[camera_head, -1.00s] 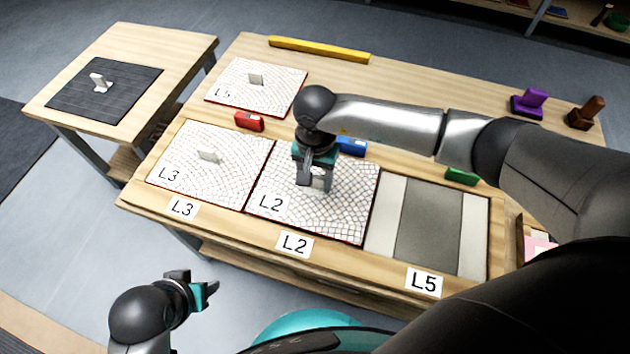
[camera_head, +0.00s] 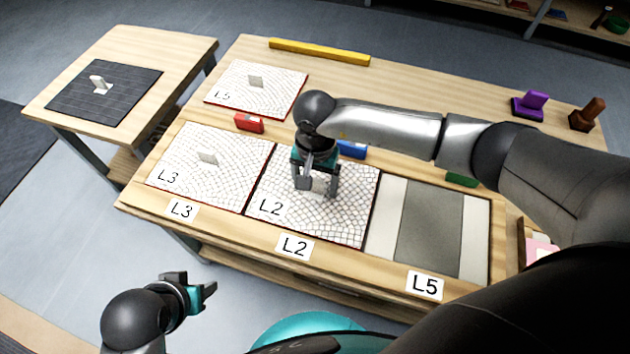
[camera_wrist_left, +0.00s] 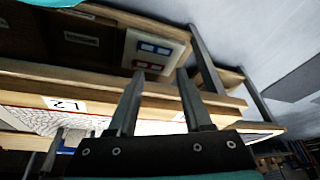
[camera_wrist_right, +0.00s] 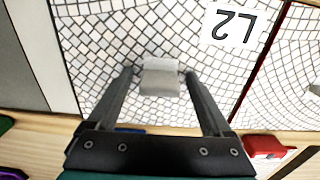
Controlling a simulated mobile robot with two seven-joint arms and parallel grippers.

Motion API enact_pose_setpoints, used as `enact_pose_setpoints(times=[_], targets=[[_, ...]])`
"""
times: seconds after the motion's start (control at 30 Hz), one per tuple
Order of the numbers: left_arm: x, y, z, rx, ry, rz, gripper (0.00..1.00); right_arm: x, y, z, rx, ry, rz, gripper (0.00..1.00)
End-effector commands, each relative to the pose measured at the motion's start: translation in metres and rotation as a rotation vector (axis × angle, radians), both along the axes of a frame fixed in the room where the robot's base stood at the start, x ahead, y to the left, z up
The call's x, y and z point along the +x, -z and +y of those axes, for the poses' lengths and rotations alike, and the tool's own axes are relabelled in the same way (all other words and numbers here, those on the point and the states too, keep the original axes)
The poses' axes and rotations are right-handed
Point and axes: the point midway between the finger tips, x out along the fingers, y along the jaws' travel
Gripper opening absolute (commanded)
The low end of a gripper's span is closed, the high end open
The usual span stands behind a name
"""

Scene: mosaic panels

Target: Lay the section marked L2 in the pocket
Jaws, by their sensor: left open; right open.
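The section marked L2 (camera_head: 345,215) is a white mosaic panel with a dark net of joints and a red edge. It lies in the middle pocket of the table, behind the L2 label (camera_head: 294,246), beside the L3 section. My right gripper (camera_head: 316,196) is over it, open, with its fingers on either side of the section's pale grip block. In the right wrist view the block (camera_wrist_right: 160,78) stands between the open fingers (camera_wrist_right: 158,80), with a gap showing at each side. My left gripper (camera_head: 208,292) is open and empty, off the table's front edge.
The L3 section (camera_head: 185,175) lies at left and the L5 section (camera_head: 245,90) behind it. The pocket by the L5 label (camera_head: 428,235) shows a bare grey floor. Red (camera_head: 249,123), blue (camera_head: 352,149) and green (camera_head: 462,179) blocks line the back of the pockets.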

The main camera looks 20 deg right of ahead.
Motion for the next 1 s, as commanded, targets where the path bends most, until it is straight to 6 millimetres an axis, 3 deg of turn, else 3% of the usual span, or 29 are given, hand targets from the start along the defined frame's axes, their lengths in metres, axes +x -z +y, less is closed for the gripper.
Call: enact_pose_setpoints(times=[0.27,1.0], targets=[[0.001,0.002,0.000,0.000,0.000,-0.001,0.50,0.000,-0.006,0.000,-0.001,0.000,-0.001,0.85],[-0.027,0.086,0.004,0.019,0.005,0.130,0.50,0.000,-0.104,0.000,-0.001,0.000,-0.002,0.85]])
